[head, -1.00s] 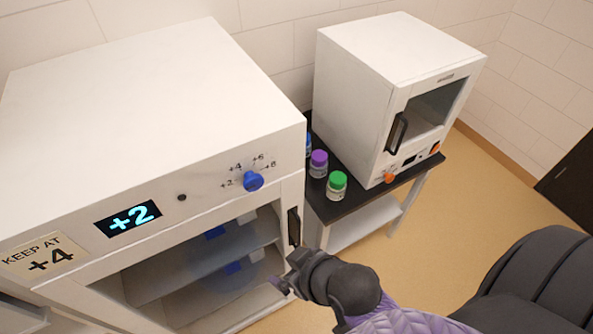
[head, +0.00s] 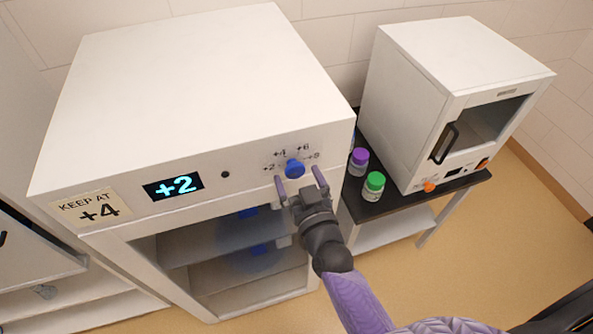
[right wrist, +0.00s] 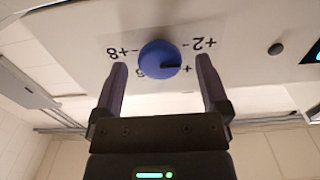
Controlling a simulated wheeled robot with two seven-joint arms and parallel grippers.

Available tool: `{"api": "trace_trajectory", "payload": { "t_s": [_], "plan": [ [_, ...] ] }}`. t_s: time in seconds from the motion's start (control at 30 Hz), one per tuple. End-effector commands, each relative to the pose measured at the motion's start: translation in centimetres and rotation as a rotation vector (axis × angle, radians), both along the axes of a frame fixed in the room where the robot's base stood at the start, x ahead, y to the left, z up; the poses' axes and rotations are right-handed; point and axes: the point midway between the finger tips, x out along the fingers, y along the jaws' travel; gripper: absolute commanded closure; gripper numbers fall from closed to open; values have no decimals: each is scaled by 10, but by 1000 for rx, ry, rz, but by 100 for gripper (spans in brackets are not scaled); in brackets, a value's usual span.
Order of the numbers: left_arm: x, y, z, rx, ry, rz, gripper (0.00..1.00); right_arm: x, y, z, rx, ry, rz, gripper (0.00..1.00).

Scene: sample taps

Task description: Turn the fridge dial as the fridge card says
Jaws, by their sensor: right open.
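The fridge (head: 190,85) is a white cabinet with a blue dial (head: 294,168) at the right of its front panel, marked +2, +4, +6 and +8. The fridge card (head: 90,208) reads "KEEP AT +4". The display (head: 173,186) reads +2. My right gripper (head: 299,178) is open just in front of the dial, its fingers on either side. In the right wrist view, upside down, the dial (right wrist: 158,57) shows between the fingertips (right wrist: 161,66), apparently untouched. Its dark mark points right there; the exact label is unclear. My left gripper is out of view.
A smaller white oven-like unit (head: 440,75) stands on a black-topped table (head: 395,204) at the right. Bottles with purple (head: 359,157) and green (head: 374,183) caps stand on that table, close to the fridge's right side.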

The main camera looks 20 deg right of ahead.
Motion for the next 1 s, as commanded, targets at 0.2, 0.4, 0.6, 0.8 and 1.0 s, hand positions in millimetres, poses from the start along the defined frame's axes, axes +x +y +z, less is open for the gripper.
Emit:
{"api": "trace_trajectory", "payload": {
  "t_s": [0.2, 0.4, 0.6, 0.8, 1.0],
  "plan": [
    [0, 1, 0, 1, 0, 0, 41, 16, 0, 0, 0, 0, 0, 5],
    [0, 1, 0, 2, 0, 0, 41, 16, 0, 0, 0, 0, 0, 5],
    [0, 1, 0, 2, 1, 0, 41, 15, 0, 0, 0, 1, 0, 47],
    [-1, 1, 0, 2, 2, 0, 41, 15, 0, 0, 0, 1, 0, 89],
    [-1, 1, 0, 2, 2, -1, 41, 15, 0, 0, 8, 1, 0, 98]
  ]
}}
